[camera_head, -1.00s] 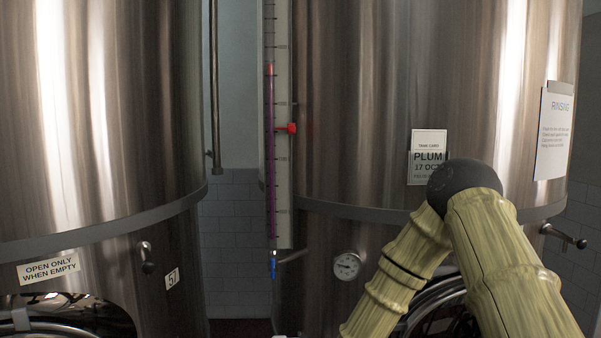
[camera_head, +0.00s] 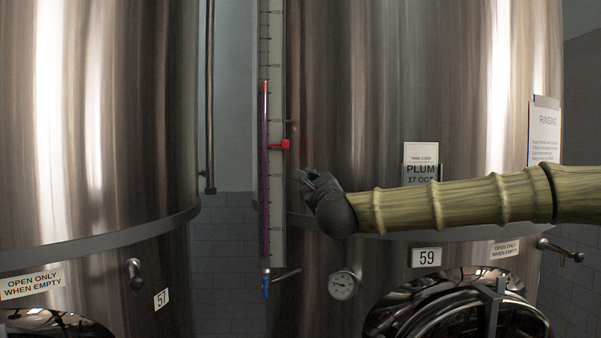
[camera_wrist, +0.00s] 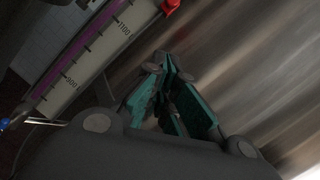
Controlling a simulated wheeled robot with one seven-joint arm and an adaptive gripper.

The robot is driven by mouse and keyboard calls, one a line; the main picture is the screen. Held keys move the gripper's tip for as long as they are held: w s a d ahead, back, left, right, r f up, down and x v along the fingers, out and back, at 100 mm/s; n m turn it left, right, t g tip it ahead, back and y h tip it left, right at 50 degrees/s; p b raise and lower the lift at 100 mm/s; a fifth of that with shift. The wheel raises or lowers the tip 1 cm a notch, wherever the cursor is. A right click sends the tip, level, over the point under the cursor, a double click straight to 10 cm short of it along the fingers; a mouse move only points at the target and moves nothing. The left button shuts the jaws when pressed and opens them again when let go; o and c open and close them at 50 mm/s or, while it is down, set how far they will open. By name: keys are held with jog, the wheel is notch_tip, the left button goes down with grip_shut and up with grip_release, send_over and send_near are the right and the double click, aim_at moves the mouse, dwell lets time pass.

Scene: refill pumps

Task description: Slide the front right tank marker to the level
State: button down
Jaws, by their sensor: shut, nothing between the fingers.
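The red tank marker (camera_head: 280,145) sits on the right edge of the pale level scale (camera_head: 276,200), on the front of the right tank (camera_head: 370,90). In the wrist view, the gripper's teal-padded fingers (camera_wrist: 175,95) are shut and empty. The red marker also shows at the wrist view's top edge (camera_wrist: 170,5), with the scale at upper left (camera_wrist: 100,40).
A blue-handled valve (camera_head: 265,285) hangs under the tube, with a metal pipe beside it. A dial gauge (camera_head: 343,285) and a PLUM tank card (camera_head: 421,168) are on the right tank. The left tank (camera_head: 90,110) stands across a narrow gap.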

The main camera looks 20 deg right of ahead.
aim_at(285, 145)
jog(key=w+r+p, duration=0.5)
jog(key=w, duration=0.5)
jog(key=shift+a, duration=0.45)
jog(key=shift+w, duration=0.1)
jog(key=shift+a+r, duration=0.1)
jog(key=shift+r, duration=0.05)
